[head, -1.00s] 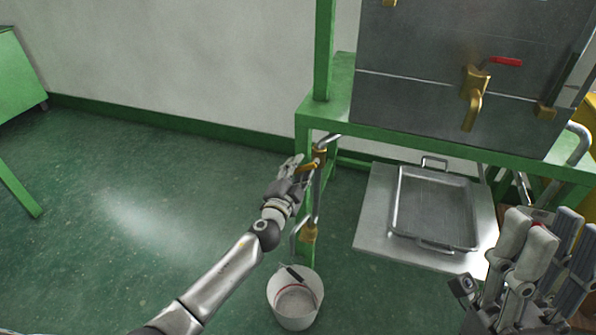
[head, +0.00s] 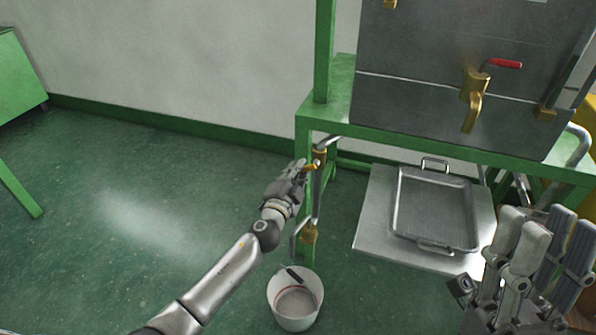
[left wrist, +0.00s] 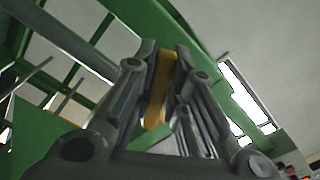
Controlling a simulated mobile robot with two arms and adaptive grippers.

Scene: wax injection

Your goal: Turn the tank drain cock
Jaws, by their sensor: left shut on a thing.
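The tank (head: 430,60) is a grey metal box on a green frame. Its drain pipe runs down beside the frame's left leg, with a brass cock (head: 319,156) on it. The cock has a yellow handle (head: 311,167), which also shows in the left wrist view (left wrist: 159,88). My left gripper (head: 302,170) is shut on this handle, one finger on each side of it. My right gripper (head: 530,245) is at the lower right, its fingers apart and nothing seen between them, away from the cock.
A white bucket (head: 271,292) with a dark-handled tool stands on the floor below the pipe. A brass tap with a red lever (head: 505,63) is on the tank front. A metal tray (head: 402,205) lies on a plate under the frame.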

